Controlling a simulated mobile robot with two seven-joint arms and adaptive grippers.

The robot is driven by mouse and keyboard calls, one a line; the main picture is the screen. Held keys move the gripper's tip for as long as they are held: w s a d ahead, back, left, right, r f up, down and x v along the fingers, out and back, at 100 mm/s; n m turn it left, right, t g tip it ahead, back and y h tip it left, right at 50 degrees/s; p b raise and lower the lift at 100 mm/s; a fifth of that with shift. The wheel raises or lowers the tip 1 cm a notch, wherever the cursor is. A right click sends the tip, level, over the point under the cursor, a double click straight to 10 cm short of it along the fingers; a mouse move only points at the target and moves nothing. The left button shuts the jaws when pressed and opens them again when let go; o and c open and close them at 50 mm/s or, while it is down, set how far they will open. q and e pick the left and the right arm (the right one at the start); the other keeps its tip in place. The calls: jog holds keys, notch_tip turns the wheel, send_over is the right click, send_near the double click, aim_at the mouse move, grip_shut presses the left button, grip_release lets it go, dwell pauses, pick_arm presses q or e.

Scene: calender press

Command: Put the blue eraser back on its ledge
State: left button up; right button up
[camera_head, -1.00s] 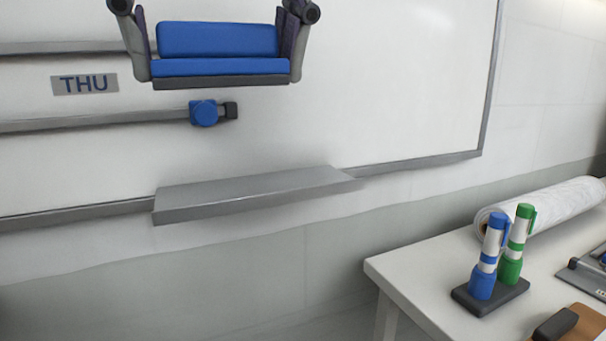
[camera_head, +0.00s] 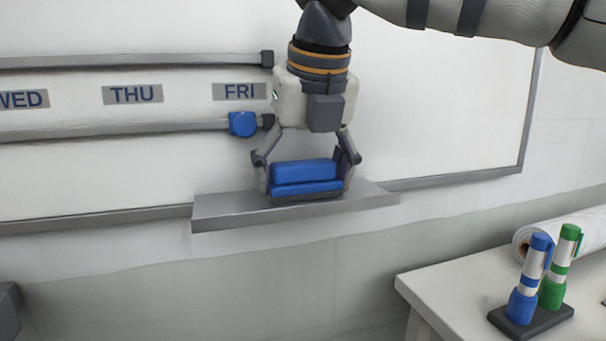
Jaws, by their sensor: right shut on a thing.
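The blue eraser (camera_head: 304,174) has a dark underside and is held between the fingers of my right gripper (camera_head: 306,180). The gripper points down and is shut on the eraser's two ends. The eraser is at the grey ledge (camera_head: 235,209) on the whiteboard's lower edge, over its middle. Its underside appears to touch the ledge top or be very close to it; I cannot tell which. The ledge is otherwise bare. My left gripper is not in view.
A blue knob (camera_head: 243,124) sits at the end of the lower rail, just left of the gripper. A white table (camera_head: 450,290) at lower right carries a marker stand (camera_head: 535,318) with blue and green markers, and a paper roll (camera_head: 585,228).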

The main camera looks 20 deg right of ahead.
jog(key=shift+s, duration=0.1)
jog(key=o, duration=1.6)
jog(key=shift+f, duration=0.15)
jog(key=shift+c, duration=0.2)
jog(key=v, duration=1.2)
